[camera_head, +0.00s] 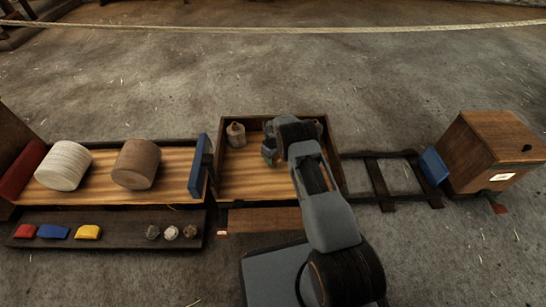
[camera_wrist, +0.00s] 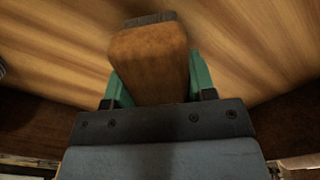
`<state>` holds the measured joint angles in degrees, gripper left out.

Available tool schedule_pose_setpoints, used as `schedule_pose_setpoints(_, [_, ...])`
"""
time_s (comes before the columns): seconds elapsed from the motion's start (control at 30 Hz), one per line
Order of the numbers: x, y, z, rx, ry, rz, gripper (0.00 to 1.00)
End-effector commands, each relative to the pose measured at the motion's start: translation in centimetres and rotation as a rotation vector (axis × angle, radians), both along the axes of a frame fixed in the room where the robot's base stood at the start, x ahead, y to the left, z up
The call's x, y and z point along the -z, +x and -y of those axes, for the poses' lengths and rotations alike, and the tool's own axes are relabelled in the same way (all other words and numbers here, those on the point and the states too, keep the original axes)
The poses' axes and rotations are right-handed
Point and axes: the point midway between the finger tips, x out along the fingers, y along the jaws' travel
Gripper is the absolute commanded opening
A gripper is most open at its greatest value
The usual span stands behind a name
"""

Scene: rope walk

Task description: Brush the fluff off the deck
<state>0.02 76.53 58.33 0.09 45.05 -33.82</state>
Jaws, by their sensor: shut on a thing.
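A small brown bottle-like thing (camera_head: 235,134) stands at the deck's back left. Left are two rollers (camera_head: 62,166) (camera_head: 136,164) and a blue upright board (camera_head: 198,166). A front tray (camera_head: 120,220) holds coloured blocks and small lumps. A wooden box (camera_head: 490,150) stands right, past dark rails (camera_head: 380,183).

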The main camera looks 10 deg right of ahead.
Motion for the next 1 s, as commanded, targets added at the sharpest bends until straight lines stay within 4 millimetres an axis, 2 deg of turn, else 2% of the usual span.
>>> schedule_pose_setpoints(0.87, [1.8, 0.0, 0.0, 0.0, 0.001, 0.001, 0.2])
schedule_pose_setpoints(1.0, [1.6, -0.2, 0.0, 0.0, 0.0, 0.0, 0.2])
